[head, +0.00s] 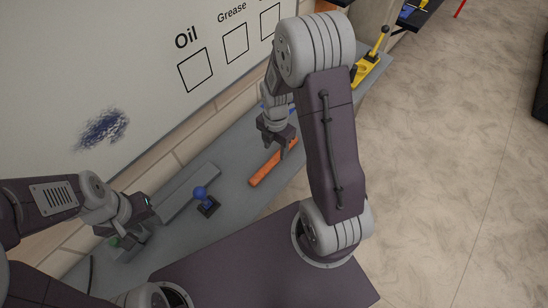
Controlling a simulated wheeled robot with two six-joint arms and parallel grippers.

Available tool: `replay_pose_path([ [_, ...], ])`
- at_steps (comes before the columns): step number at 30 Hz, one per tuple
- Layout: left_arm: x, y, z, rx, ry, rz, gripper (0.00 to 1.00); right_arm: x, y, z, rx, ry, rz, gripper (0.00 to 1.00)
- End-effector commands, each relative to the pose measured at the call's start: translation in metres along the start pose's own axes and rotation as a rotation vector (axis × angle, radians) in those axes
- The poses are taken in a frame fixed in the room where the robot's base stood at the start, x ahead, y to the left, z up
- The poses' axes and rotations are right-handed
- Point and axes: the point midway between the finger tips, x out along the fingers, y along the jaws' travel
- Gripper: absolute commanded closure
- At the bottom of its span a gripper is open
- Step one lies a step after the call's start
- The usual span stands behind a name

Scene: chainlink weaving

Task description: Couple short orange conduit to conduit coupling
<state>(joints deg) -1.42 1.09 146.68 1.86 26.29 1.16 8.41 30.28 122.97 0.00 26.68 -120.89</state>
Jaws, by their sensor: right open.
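The short orange conduit (265,173) lies on the grey bench, slanting up to the right. My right gripper (284,152) is open, pointing down over the conduit's upper right end; I cannot tell whether it touches it. My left gripper (132,236) is low at the bench's left end. Its fingers are small and partly hidden, so I cannot tell whether they are open or hold anything. I cannot make out the conduit coupling for certain.
A yellow lever device (371,66) is at the bench's far end. A whiteboard (140,60) with labelled squares rises behind the bench (232,192).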

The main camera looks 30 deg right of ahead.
Motion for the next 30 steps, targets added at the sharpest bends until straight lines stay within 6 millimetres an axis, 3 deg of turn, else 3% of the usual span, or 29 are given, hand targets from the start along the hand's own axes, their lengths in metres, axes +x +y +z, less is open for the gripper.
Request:
replay_pose_path([
  [9,-0.007,0.000,-0.001,0.000,0.000,0.000,0.64,0.048,-0.001,-0.005,0.001,0.002,-0.004,0.49],
  [16,-0.007,0.000,-0.001,0.000,0.000,0.000,0.64,0.051,0.000,-0.004,0.001,-0.001,-0.001,0.49],
  [17,-0.007,0.000,-0.001,0.000,0.000,0.000,0.64,0.051,0.000,-0.004,0.001,-0.001,-0.001,0.52],
  [22,-0.007,0.000,-0.001,0.000,0.000,0.000,0.64,0.051,0.000,-0.004,0.000,-0.001,-0.001,0.99],
  [30,-0.007,0.000,-0.001,0.000,0.000,0.000,0.64,0.051,0.000,-0.004,0.000,-0.001,-0.001,1.00],
])
